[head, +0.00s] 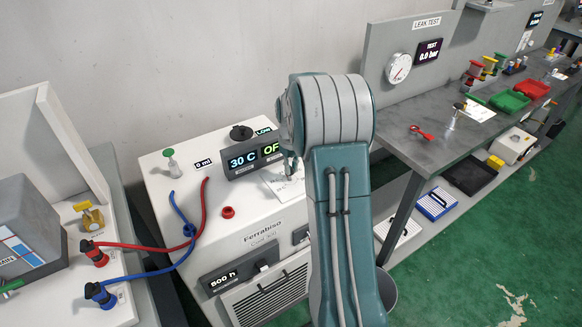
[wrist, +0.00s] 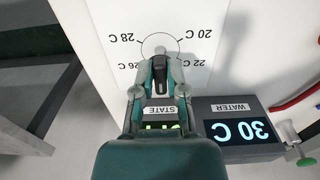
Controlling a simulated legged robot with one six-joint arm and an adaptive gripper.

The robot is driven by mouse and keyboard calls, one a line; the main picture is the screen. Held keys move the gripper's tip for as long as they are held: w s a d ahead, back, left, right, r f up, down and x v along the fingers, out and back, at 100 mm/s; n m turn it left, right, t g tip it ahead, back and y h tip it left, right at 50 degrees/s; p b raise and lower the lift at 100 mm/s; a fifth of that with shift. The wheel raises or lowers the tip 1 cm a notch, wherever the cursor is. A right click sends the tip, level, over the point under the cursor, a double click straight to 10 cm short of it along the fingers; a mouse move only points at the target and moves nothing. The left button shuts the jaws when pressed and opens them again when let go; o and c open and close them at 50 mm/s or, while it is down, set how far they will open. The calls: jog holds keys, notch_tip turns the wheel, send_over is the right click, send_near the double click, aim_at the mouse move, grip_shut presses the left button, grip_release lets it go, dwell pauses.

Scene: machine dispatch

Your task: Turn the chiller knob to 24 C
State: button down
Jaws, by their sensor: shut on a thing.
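The white chiller (head: 240,205) stands left of centre in the head view. Its water display (head: 243,160) reads 30 C; in the wrist view the WATER display (wrist: 240,131) reads 30 C upside down. The black knob (wrist: 158,72) sits on a round dial with labels 28 C, 26 C, 22 C and 20 C around it. The 24 C mark is not visible, and the knob's exact setting cannot be read. My gripper (wrist: 159,88) is shut on the knob, its fingers on either side. In the head view my arm hides the knob.
Red and blue hoses (head: 148,246) run from the chiller's left side to a neighbouring unit. A green-topped valve (head: 171,163) and a black cap (head: 241,132) stand on the chiller. A grey bench (head: 440,150) with a leak-test panel (head: 412,58) is on the right.

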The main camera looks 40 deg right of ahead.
jog(key=c, duration=0.7)
grip_release()
jog(key=shift+f, duration=0.1)
notch_tip(320, 180, up, 12)
jog(key=shift+w, duration=0.1)
